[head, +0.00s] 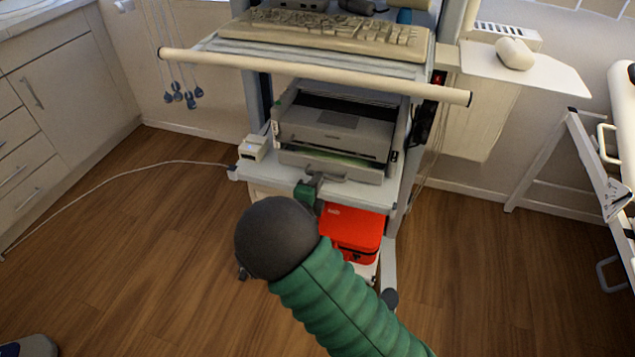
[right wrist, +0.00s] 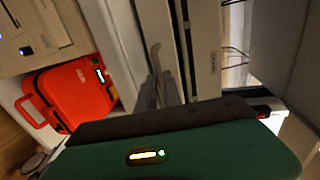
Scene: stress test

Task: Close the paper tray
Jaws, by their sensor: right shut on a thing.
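The grey printer (head: 335,122) stands on the middle shelf of a wheeled cart. Its paper tray (head: 345,171) is at the lower front and sticks out a little below the printer's body, with a greenish strip showing in the gap. My right arm reaches up from the bottom, and my right gripper (head: 317,181) is at the tray's front handle. In the right wrist view, my right gripper's dark fingers (right wrist: 164,88) are closed together at the pale handle (right wrist: 155,56), shut on it. The contact is partly hidden. My left gripper is not in view.
A red case (head: 352,230) sits on the cart below the printer. A small white box (head: 253,147) is left of the printer. A keyboard shelf with a long front bar (head: 310,76) overhangs above. A cable crosses the floor at left.

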